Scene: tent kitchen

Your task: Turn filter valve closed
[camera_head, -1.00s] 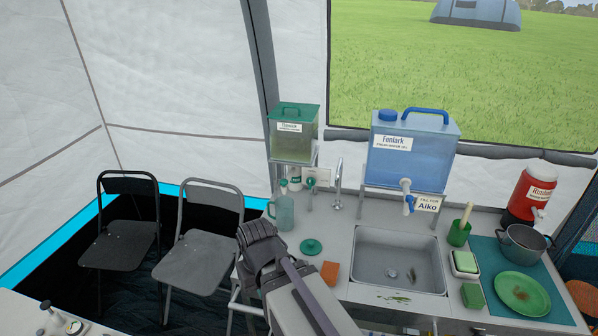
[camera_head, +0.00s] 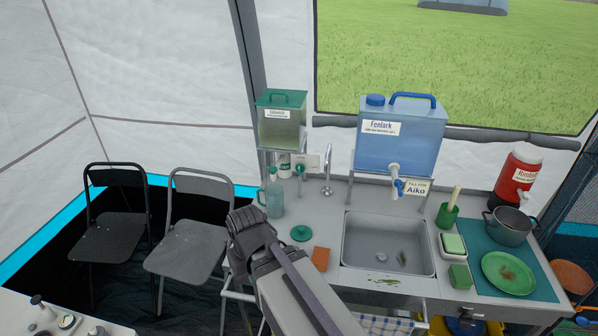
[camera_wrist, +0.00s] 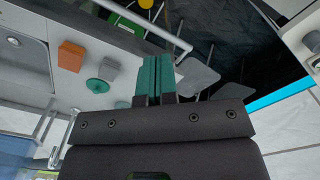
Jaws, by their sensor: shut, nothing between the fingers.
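The filter is a clear tank with a green lid (camera_head: 280,118) on a stand at the back left of the counter. A small green valve knob (camera_head: 299,169) sits below it; its exact turn is too small to tell. A teal jug (camera_head: 271,195) stands in front of the filter, left of the valve. My gripper's teal fingers (camera_wrist: 155,80) are together and empty in the wrist view, over the counter's edge and apart from the valve. In the head view my arm is at the front left of the counter, and the fingertips cannot be made out.
A green disc (camera_head: 301,233) and an orange sponge (camera_head: 320,259) lie left of the sink (camera_head: 388,275). A thin faucet (camera_head: 327,172) stands right of the valve. A blue water tank (camera_head: 405,135) with a tap stands behind the sink. Folding chairs (camera_head: 190,245) are at left.

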